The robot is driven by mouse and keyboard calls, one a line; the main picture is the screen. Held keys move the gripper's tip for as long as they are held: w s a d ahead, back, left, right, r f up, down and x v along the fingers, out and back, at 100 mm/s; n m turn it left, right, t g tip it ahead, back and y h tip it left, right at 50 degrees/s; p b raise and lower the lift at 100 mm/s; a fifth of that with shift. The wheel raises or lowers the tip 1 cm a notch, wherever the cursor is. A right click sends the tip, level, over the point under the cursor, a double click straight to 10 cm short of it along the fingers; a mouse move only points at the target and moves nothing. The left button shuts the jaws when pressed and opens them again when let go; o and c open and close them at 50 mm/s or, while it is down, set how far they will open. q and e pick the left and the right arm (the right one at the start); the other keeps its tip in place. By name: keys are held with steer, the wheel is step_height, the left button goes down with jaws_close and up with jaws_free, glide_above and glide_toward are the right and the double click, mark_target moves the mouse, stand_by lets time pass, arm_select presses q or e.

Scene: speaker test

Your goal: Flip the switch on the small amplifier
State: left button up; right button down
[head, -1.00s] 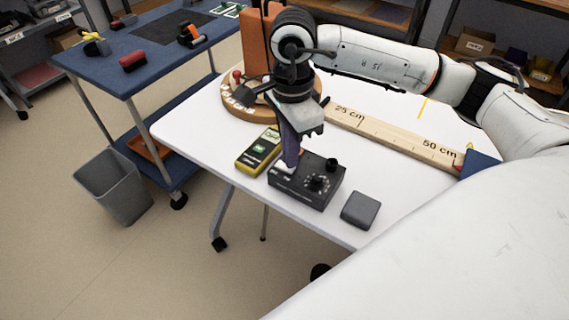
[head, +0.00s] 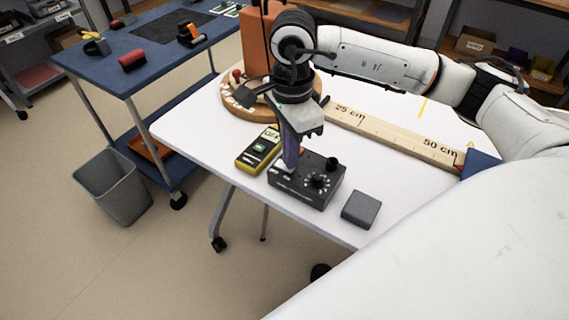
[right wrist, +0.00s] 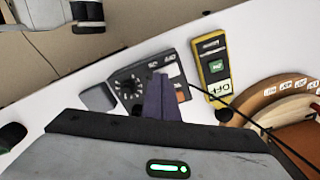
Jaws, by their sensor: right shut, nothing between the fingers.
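The small amplifier (head: 322,194) is a black box on the white table, with a numbered dial and a black knob on top. It also shows in the right wrist view (right wrist: 146,80), with white labels and a small orange patch (right wrist: 183,93) beside my fingers. I cannot tell the switch or its position apart clearly; the fingers cover part of that end. My right gripper (head: 290,166) is shut and empty, pointing down at the amplifier's left end. Its fingers also show in the right wrist view (right wrist: 163,82). I cannot tell whether they touch it. My left gripper is out of view.
Behind are a round wooden stand (head: 232,108) with an orange block (head: 256,45) and a long wooden ruler (head: 395,138).

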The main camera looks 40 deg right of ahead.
steer(key=shift+f+b, duration=0.5)
steer(key=shift+f, duration=0.1)
steer(key=shift+r, duration=0.15)
step_height(320, 180, up, 7)
steer(key=p, duration=0.4)
stand_by(0.4)
stand_by(0.5)
